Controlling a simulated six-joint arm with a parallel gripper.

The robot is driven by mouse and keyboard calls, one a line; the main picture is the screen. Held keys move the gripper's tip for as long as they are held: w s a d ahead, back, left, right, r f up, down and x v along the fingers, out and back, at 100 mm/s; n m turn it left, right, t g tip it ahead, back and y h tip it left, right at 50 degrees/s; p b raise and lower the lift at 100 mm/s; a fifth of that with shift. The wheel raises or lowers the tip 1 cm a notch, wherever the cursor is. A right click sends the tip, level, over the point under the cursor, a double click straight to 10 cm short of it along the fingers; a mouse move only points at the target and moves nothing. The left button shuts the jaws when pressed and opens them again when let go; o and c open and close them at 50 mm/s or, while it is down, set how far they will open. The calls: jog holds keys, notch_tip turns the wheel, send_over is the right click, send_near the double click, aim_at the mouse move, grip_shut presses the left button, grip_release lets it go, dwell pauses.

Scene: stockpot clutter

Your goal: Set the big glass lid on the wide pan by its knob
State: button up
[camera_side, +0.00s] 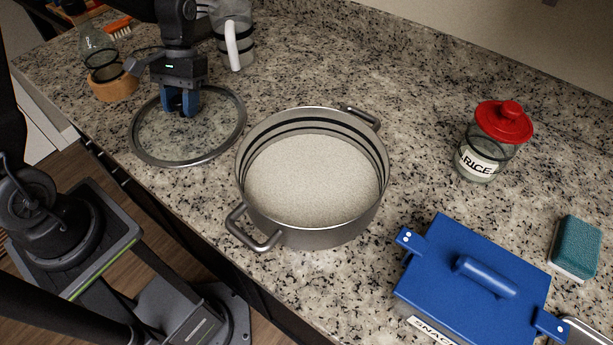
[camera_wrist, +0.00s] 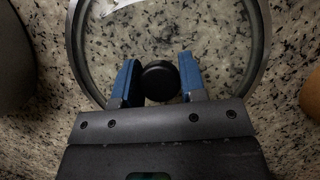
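The big glass lid (camera_side: 240,131) has a grey metal rim and clear glass, and appears to lie on the counter at the left. Its round black knob (camera_wrist: 159,80) shows in the wrist view, between the two blue fingers of my gripper (camera_wrist: 158,82). In the side view my gripper (camera_side: 180,104) is above the lid's middle, and its fingers hide the knob. The wide pan (camera_side: 310,232) is grey with two handles and stands right of the lid, uncovered, with a pale speckled inside.
A glass jug (camera_side: 233,45) with a white handle stands behind the lid. A red-lidded rice jar (camera_side: 480,160), a blue snack box (camera_side: 450,250) and a teal sponge (camera_side: 577,246) are right of the pan. Counter behind the pan is clear.

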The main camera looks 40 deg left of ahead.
jog(key=c, duration=0.5)
jog(key=shift+r, duration=7.55)
jog(key=shift+r, duration=0.1)
notch_tip(320, 180, up, 6)
jog(key=w+d+m+y, duration=0.2)
jog(key=d+m, duration=0.2)
jog(key=d, duration=2.7)
jog(key=shift+w+a+f, duration=0.1)
jog(key=shift+f, duration=2.1)
jog(key=shift+w+a+f, duration=0.1)
jog(key=shift+a+f, duration=0.05)
jog(key=shift+f, duration=2.1)
jog(key=shift+w+a+f, duration=0.1)
jog(key=shift+f, duration=2.1)
